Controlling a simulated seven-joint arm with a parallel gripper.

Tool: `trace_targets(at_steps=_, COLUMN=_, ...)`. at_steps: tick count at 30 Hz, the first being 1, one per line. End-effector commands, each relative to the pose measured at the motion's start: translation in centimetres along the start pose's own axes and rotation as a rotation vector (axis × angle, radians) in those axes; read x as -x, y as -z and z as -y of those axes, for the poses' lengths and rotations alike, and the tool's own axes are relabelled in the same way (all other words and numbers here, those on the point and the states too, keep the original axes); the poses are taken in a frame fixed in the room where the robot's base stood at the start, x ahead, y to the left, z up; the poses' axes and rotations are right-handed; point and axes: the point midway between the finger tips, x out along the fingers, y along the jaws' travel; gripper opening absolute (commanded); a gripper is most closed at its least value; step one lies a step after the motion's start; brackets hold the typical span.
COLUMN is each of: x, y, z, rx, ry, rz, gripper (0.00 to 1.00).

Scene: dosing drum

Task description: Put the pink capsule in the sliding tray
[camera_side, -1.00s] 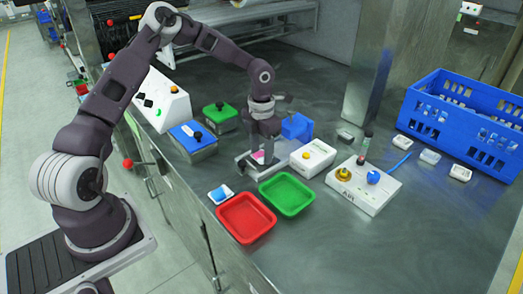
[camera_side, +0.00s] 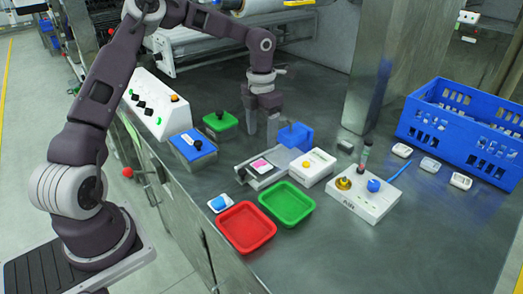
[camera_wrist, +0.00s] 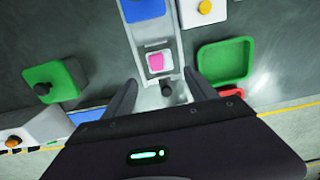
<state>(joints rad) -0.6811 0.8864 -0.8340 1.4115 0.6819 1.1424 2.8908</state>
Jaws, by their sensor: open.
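The pink capsule (camera_side: 262,165) is a small pink piece on a white square base. It rests on the metal sliding tray (camera_side: 270,181), in front of a blue block (camera_side: 297,136). My gripper (camera_side: 262,136) is open and empty, raised above and behind the tray in the side view. In the wrist view its fingers (camera_wrist: 160,79) are spread to either side of the channel.
A red bin (camera_side: 246,249) and a green bin (camera_side: 309,214) stand in front. A white box with a yellow button (camera_side: 313,180) is close to the right. Blue (camera_side: 182,154) and green (camera_side: 211,119) boxes stand left. A blue crate (camera_side: 405,133) is at the far right.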

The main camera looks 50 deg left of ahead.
Motion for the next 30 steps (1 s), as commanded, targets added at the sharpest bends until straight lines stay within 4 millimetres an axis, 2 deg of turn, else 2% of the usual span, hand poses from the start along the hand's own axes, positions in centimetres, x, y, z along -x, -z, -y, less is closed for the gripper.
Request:
trace_targets(at_steps=3, x=1.8, y=0.0, z=0.0, rx=0.001, ry=-0.001, rz=0.001, gripper=0.66)
trace_targets(at_steps=9, x=2.6, y=0.1, z=0.1, rx=0.007, ry=-0.004, rz=-0.001, gripper=0.66)
trace_targets(at_steps=11, x=3.4, y=0.6, z=0.6, rx=0.057, ry=-0.024, rz=0.004, gripper=0.66)
trace_targets(at_steps=13, x=5.3, y=2.0, z=1.9, rx=0.207, ry=-0.075, rz=0.022, gripper=0.66)
trace_targets(at_steps=14, x=6.4, y=3.0, z=2.6, rx=0.304, ry=-0.103, rz=0.037, gripper=0.66)
trace_targets(at_steps=17, x=10.4, y=7.4, z=5.1, rx=0.746, ry=-0.167, rz=0.136, gripper=0.66)
trace_targets(at_steps=18, x=11.9, y=9.5, z=5.9, rx=0.952, ry=-0.168, rz=0.190, gripper=0.66)
trace_targets(at_steps=20, x=13.9, y=12.9, z=7.0, rx=1.283, ry=-0.129, rz=0.279, gripper=0.66)
trace_targets(at_steps=22, x=15.6, y=17.1, z=8.2, rx=1.695, ry=-0.013, rz=0.365, gripper=0.66)
trace_targets(at_steps=24, x=16.6, y=21.1, z=9.2, rx=2.097, ry=0.170, rz=0.397, gripper=0.66)
trace_targets(at_steps=27, x=16.7, y=25.5, z=10.3, rx=2.574, ry=0.452, rz=0.306, gripper=0.66)
trace_targets(at_steps=30, x=16.3, y=28.1, z=11.2, rx=2.877, ry=0.657, rz=0.138, gripper=0.66)
